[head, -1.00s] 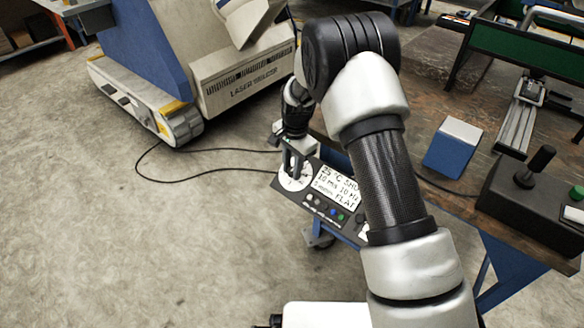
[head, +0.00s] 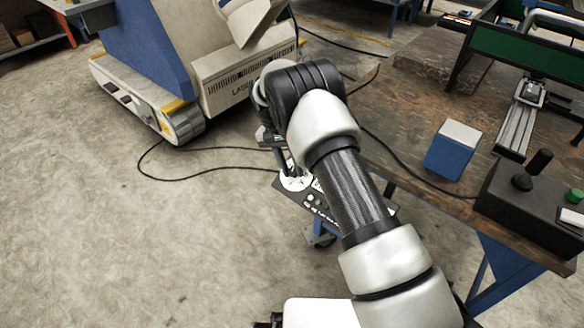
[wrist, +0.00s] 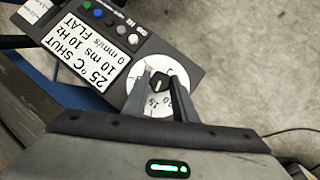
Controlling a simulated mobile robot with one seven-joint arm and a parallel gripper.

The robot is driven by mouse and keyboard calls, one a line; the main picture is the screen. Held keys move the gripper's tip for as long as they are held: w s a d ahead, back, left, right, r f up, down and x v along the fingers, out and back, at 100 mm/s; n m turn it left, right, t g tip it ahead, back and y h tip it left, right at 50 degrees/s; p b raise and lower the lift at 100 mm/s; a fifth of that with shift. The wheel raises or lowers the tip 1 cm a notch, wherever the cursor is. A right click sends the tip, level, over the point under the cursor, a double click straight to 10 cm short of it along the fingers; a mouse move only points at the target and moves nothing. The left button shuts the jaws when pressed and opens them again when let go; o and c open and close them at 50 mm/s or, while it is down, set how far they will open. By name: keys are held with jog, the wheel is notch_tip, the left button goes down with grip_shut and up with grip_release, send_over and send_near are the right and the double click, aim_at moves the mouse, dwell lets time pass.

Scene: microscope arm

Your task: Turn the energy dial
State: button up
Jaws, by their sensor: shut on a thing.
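The energy dial is a white disc with printed markings and a small black knob (wrist: 157,84). It sits at one end of a dark control panel (wrist: 107,45) with a white text label. In the head view the dial (head: 297,184) shows left of my forearm, partly covered by my fingers. My gripper (wrist: 156,82) reaches down over the dial with one finger on each side of the knob and is shut on it. In the head view my gripper (head: 291,168) is small and partly hidden behind my arm, which also covers much of the panel.
Coloured buttons (wrist: 98,14) line the panel beside the label. A wooden bench (head: 405,120) at the right holds a blue box (head: 452,148) and a black joystick box (head: 535,200). A laser machine (head: 240,85) stands behind. Open floor lies at the left, with a black cable.

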jog(key=shift+a+n+h, duration=0.1)
jog(key=shift+n+h, duration=0.3)
jog(key=shift+n, duration=0.1)
jog(key=o, duration=1)
jog(key=shift+o, duration=0.2)
jog(key=shift+r, duration=0.1)
jog(key=p+v, duration=0.3)
jog(key=v, duration=1.4)
jog(key=shift+w, duration=0.2)
jog(key=shift+a, duration=0.15)
